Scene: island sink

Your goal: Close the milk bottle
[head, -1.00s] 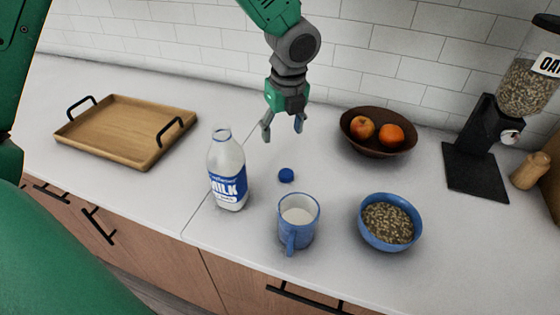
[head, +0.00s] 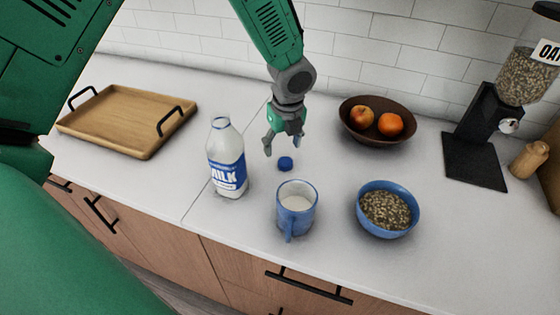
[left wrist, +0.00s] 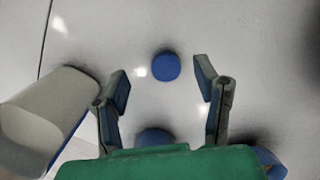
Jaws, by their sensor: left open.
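The milk bottle (head: 226,160) stands upright and uncapped on the counter, with a blue and white label. It also shows at the left of the left wrist view (left wrist: 45,115). The blue cap (head: 285,163) lies on the counter between the bottle and the fruit bowl, and in the left wrist view the cap (left wrist: 166,66) appears between the fingertips. My left gripper (head: 283,146) is open and empty, just above and behind the cap; its fingers (left wrist: 160,82) are spread apart. My right gripper is not in view.
A blue mug (head: 296,208) of milk stands in front of the cap. A blue bowl of cereal (head: 388,230) is to its right. A brown fruit bowl (head: 350,126) is behind. A wooden tray (head: 100,140) lies at left, a cereal dispenser (head: 478,150) at right.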

